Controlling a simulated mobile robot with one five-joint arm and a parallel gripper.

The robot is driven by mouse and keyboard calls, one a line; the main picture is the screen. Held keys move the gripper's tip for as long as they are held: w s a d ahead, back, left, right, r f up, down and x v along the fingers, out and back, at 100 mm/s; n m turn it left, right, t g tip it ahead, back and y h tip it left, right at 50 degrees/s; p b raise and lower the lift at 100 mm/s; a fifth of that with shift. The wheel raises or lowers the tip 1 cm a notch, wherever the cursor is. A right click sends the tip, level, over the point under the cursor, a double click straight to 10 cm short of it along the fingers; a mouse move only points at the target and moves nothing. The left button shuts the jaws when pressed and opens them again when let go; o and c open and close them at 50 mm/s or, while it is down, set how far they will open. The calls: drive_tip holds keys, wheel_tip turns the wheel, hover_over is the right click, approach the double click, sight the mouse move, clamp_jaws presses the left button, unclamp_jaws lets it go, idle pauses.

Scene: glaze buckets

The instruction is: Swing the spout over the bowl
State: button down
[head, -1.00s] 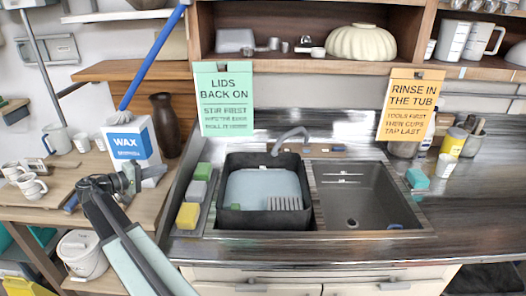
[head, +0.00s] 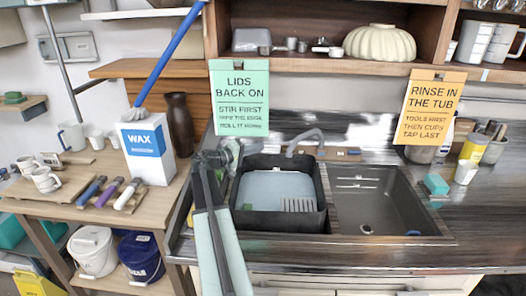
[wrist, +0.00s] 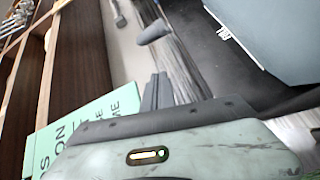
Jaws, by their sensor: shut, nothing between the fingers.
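The grey curved spout (head: 304,138) stands behind the sink, its end over the back of a black tub (head: 237,200). The tub sits in the left side of the sink and holds a pale blue surface and a ribbed grey piece. In the wrist view the shut fingers (wrist: 157,92) point toward a grey rounded part, apparently the spout (wrist: 153,32).
A green sign (head: 240,95) hangs close behind my gripper, and an orange sign (head: 432,105) hangs at right. A wax box (head: 146,148) and a dark vase (head: 181,125) stand at left. A teal sponge (head: 436,184) and cups are right of the sink.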

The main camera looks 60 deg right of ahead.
drive_tip(key=s+d+f+b, duration=0.1)
drive_tip(key=s+d, duration=0.4)
drive_tip(key=s, duration=0.2)
drive_tip(key=shift+s+d+f, duration=0.25)
drive_tip(key=shift+s, duration=0.05)
